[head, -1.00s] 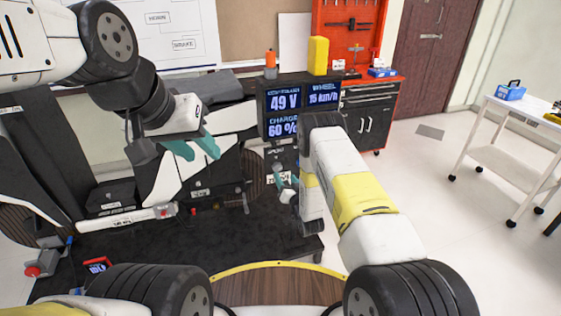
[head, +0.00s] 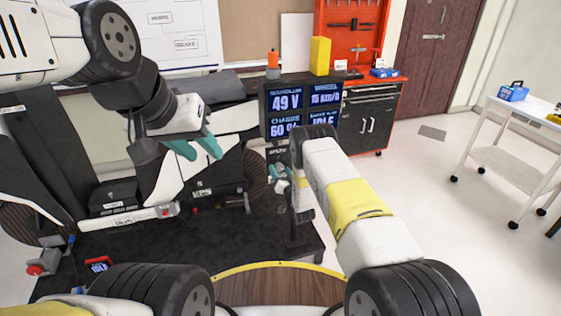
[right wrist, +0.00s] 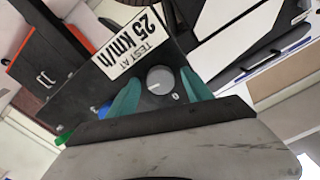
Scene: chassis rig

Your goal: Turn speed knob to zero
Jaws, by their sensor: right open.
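The speed knob (right wrist: 160,79) is a round grey dial on a dark panel, below a "TEST AT 25 km/h" label (right wrist: 130,45) in the right wrist view. A small "0" mark (right wrist: 176,97) is beside it. My right gripper (right wrist: 160,88) is open, with one teal finger on each side of the knob; I cannot tell whether they touch it. In the head view my right gripper (head: 288,175) is at the panel post under the display, and the knob cannot be made out there. My left gripper (head: 200,147) hangs open and empty to the left.
The display (head: 300,110) reads 49 V, 15 km/h, charge 60 % and IDLE. A yellow block (head: 320,56) and an orange-topped bottle (head: 273,63) stand behind it. The dark platform (head: 190,245) carries the chassis parts. A white cart (head: 515,150) stands right, with clear floor between.

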